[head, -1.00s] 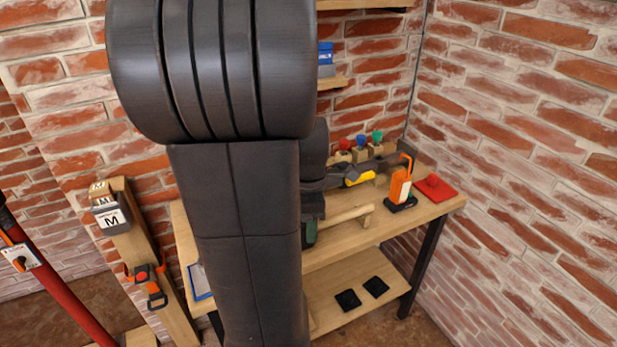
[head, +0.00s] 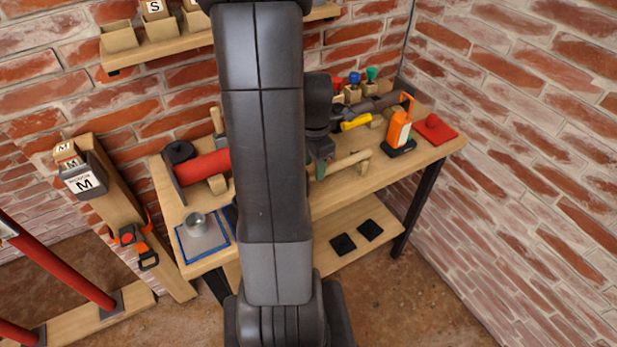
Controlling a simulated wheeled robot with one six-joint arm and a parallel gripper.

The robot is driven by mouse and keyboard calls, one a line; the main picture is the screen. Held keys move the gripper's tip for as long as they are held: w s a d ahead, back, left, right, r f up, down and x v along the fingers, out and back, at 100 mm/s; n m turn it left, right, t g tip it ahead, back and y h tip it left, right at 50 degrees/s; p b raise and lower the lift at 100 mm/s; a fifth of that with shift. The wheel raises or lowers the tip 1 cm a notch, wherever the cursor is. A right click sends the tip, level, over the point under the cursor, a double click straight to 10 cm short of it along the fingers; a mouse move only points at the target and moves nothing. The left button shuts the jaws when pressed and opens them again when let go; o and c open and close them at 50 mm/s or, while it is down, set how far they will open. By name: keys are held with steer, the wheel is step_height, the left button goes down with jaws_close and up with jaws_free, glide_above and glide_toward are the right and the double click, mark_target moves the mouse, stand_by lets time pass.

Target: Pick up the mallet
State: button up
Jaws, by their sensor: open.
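The mallet (head: 347,162) appears to be the tool with a pale wooden handle lying on the workbench, right of my arm. The handle's right end rests at a small wooden block. A green part shows at its left end, and the rest is hidden behind my arm. My gripper (head: 321,149) is dark and partly hidden by my own arm. It is open, close to the left end of the handle in the picture. I cannot tell whether they touch.
On the workbench (head: 424,158) stand an orange lamp (head: 400,130), a red pad (head: 437,130), a yellow-handled tool (head: 355,122), a red cylinder (head: 203,167) and a metal cup on a blue-edged plate (head: 200,243). Brick walls close the back and right. A shelf (head: 180,48) hangs above.

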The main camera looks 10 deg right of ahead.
steer(key=shift+w+d+f+p, duration=0.1)
steer(key=shift+w+f+p, duration=0.1)
steer(key=shift+f, duration=1.15)
steer(key=shift+w+d+f+p, duration=0.1)
steer(key=shift+f+p, duration=0.1)
steer(key=shift+f, duration=1.1)
jaws_close()
